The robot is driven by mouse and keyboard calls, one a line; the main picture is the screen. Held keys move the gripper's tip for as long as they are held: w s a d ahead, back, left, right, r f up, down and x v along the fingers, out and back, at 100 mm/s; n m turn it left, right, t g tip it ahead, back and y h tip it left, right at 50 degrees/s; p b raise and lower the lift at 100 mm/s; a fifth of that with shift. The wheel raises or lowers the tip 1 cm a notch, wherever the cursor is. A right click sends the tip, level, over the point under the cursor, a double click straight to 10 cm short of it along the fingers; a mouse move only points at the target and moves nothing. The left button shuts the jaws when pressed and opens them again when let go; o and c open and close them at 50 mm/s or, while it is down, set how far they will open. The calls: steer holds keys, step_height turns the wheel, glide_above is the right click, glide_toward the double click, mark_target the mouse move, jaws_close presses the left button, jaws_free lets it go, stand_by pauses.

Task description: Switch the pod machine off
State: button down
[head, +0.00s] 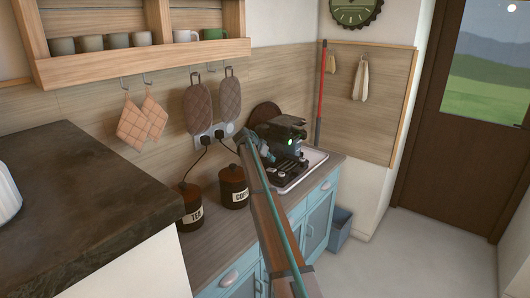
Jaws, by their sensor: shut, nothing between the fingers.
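The pod machine (283,130) is black and stands on a pale tray (316,165) at the back of the counter. A small green light (291,142) glows on it. My arm reaches up from the bottom, and my gripper (269,155) is shut and empty at the left front of the machine. The gripper is small and dark against the machine, so I cannot tell whether they touch. My arm and gripper hide part of the machine's left side and the tray.
Dark TEA (190,203) and COFFEE (233,185) canisters stand left of my arm. Two cords run from the wall socket (213,133). Oven mitts (198,102) hang above. A dark raised worktop (80,200) fills the left. Floor (400,240) is clear at right.

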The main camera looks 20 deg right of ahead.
mark_target(271, 170)
steer(key=shift+s+f+p, duration=0.2)
steer(key=shift+f+p, duration=0.05)
steer(key=shift+f, duration=0.65)
steer(key=shift+s+f+p, duration=0.15)
steer(key=shift+f+p, duration=0.1)
steer(key=shift+f, duration=0.65)
